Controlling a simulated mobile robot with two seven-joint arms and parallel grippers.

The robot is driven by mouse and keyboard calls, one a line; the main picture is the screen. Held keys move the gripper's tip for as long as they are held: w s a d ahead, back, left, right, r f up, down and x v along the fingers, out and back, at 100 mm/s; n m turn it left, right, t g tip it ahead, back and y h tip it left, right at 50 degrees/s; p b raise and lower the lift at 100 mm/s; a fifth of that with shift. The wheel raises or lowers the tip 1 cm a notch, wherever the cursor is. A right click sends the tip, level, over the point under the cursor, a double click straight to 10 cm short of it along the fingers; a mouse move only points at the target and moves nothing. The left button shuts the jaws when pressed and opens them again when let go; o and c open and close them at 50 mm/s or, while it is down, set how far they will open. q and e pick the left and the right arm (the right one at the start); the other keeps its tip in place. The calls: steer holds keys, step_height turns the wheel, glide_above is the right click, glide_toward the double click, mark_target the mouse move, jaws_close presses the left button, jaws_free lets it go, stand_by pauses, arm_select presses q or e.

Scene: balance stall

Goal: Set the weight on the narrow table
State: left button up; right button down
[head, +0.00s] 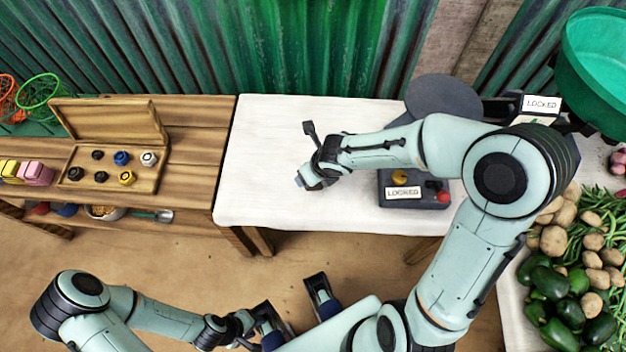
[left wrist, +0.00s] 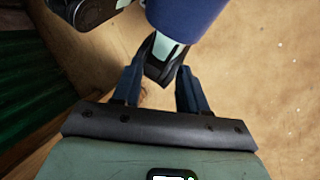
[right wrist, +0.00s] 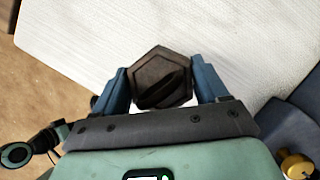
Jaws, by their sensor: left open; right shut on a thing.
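A dark hexagonal weight (right wrist: 158,68) sits between the fingers of my right gripper (right wrist: 161,84) in the right wrist view. That gripper is shut on it, over the white-topped table (right wrist: 225,35). I cannot tell whether the weight touches the top. In the head view the right gripper (head: 311,182) is over the left part of the white table (head: 262,135), and the weight is hidden there. My left gripper (head: 298,312) is open and low in front of the table, near my own body; its open fingers (left wrist: 155,85) show in the left wrist view.
A grey device with a LOCKED sign (head: 404,192) and red knob stands on the white table, partly under my right arm. A wooden bench (head: 200,120) with an open weight box (head: 112,170) is at left. Vegetables (head: 570,260) and a green bowl (head: 600,60) are at right.

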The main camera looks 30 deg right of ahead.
steer(key=shift+f+b, duration=1.4)
steer(key=shift+f, duration=0.55)
steer(key=shift+f, duration=0.15)
jaws_free()
steer(key=shift+f, duration=0.1)
steer(key=p+v, duration=0.2)
steer(key=v, duration=0.1)
steer(key=p+v, duration=0.3)
steer(key=v, duration=0.1)
steer(key=shift+w+a, duration=0.1)
steer(key=shift+w, duration=0.1)
steer(key=p+v, duration=0.3)
steer(key=v, duration=0.1)
steer(key=shift+p+v, duration=0.45)
steer(key=shift+v, duration=0.35)
steer(key=shift+s+f, duration=0.1)
